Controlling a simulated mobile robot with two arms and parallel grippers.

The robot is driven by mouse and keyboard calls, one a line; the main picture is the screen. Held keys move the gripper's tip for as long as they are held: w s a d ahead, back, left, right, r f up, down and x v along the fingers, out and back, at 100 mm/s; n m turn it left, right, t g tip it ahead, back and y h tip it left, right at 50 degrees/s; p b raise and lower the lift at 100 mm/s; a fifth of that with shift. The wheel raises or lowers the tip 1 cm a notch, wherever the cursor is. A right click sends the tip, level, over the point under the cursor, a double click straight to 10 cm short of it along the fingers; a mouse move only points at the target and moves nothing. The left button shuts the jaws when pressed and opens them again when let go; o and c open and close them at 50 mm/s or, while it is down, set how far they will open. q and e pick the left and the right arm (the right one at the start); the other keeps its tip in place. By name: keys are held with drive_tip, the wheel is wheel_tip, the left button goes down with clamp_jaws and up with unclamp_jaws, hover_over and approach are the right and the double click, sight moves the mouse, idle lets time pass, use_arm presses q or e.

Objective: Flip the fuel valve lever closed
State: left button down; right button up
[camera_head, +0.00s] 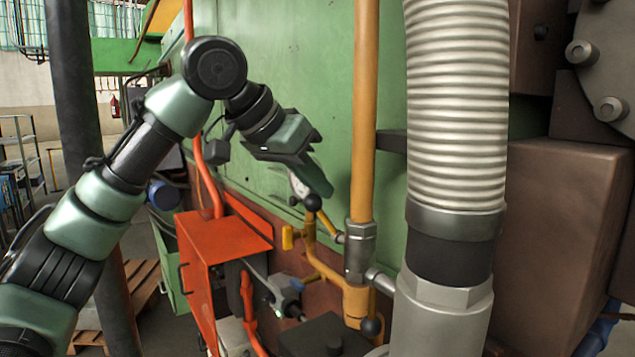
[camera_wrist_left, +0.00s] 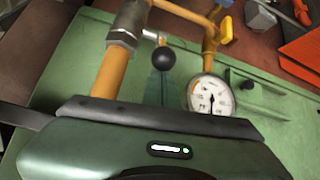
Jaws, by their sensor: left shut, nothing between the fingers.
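The fuel valve (camera_head: 360,250) is a grey metal fitting on a vertical yellow pipe in the head view. Its short yellow lever (camera_head: 328,224) slants up and left from it and ends in a black ball knob (camera_head: 312,202). My left gripper (camera_head: 322,186) is shut and empty, its tip just above the knob; I cannot tell whether they touch. In the left wrist view the knob (camera_wrist_left: 164,58) shows beyond the gripper housing, beside the valve fitting (camera_wrist_left: 126,24). My right gripper is not in view.
A pressure gauge (camera_wrist_left: 209,100) sits close to the knob, partly behind my gripper in the head view (camera_head: 298,186). A ribbed hose (camera_head: 456,110) stands right of the yellow pipe (camera_head: 365,110). An orange box (camera_head: 222,240) is at left. A green wall lies behind.

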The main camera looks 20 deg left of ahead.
use_arm(q)
drive_tip(key=s+a+f+t+h+b, duration=0.4)
drive_tip(key=t+b, duration=0.5)
drive_tip(key=b, duration=1.7)
drive_tip(key=shift+s+f+n+h, duration=0.3)
drive_tip(key=shift+s+f+h, duration=0.35)
drive_tip(key=shift+f+h, duration=0.9)
drive_tip(key=shift+f+y, duration=0.3)
drive_tip(key=shift+y, duration=0.05)
